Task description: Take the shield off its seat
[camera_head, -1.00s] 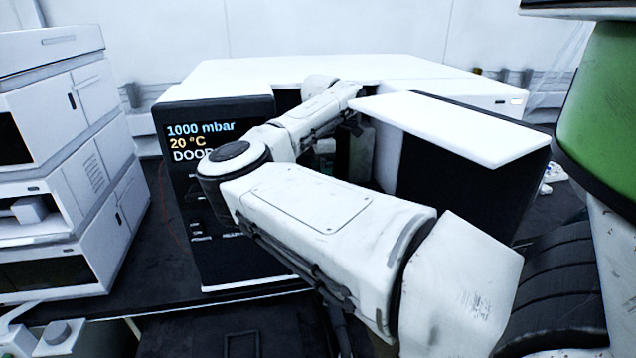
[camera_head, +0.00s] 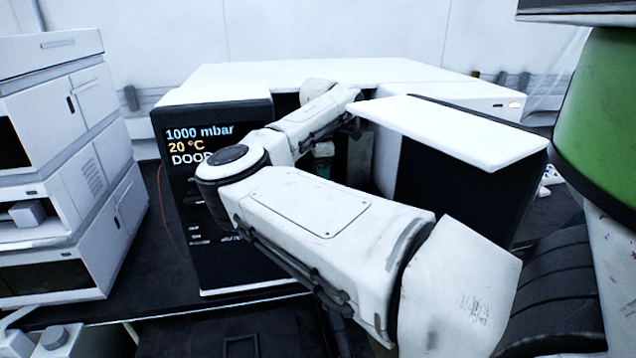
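A white and black instrument (camera_head: 228,80) stands on the dark bench. Its display (camera_head: 200,140) reads 1000 mbar, 20 °C and a partly covered word starting with DOOR. Its door (camera_head: 460,130), with a white top and a dark face, stands open toward me on the right. My arm reaches across the front into the open chamber. My gripper is hidden inside, behind my arm and the instrument. The shield and its seat cannot be made out. A small greenish part shows in the chamber below my forearm; I cannot tell what it is.
Stacked white modules (camera_head: 65,180) stand on the left, with a strip of dark bench (camera_head: 150,240) between them and the instrument. The open door is close to the right of my forearm. A large green cylinder (camera_head: 605,120) rises at the right edge.

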